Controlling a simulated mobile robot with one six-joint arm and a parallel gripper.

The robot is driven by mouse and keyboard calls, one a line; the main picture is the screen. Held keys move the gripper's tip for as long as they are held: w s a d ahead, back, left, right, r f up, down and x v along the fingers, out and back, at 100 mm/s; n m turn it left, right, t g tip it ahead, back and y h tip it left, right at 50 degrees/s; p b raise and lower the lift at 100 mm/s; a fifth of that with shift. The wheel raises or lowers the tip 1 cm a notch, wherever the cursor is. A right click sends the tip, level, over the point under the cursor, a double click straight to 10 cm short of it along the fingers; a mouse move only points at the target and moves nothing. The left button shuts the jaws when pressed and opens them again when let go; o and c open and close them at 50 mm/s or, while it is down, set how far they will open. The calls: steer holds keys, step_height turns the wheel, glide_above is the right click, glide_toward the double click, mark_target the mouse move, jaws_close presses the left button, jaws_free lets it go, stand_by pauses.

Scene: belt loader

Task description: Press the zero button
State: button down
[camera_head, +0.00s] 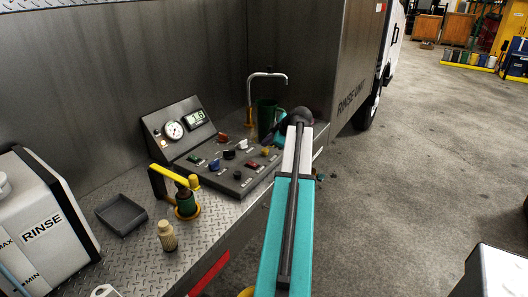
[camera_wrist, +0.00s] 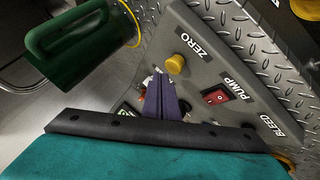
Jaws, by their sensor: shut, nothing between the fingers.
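The zero button is a round yellow cap (camera_wrist: 175,64) on the dark control panel (camera_wrist: 198,77), beside the printed label ZERO in the wrist view. In the head view a small yellow button (camera_head: 265,151) shows at the panel's right end, close to my wrist. My gripper (camera_wrist: 160,78) shows its purple fingers shut together with nothing between them. In the wrist view the fingertips appear just below and left of the yellow cap. I see no contact, and the height gap is hard to judge. In the head view my arm hides the fingers.
A red PUMP rocker switch (camera_wrist: 215,96) sits near the button, with a BLEED label beyond. A green mug (camera_wrist: 75,45) stands just beside the panel. A tap (camera_head: 250,95) rises behind. Other knobs, a gauge (camera_head: 174,130) and a yellow-handled valve (camera_head: 186,193) stand leftward.

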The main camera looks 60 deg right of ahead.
mark_target(267, 151)
steer(key=shift+f+b, duration=0.95)
steer(key=shift+b, duration=0.1)
stand_by(1.4)
steer(key=shift+r, duration=0.95)
steer(key=shift+r+p, duration=0.95)
steer(key=shift+r, duration=1.55)
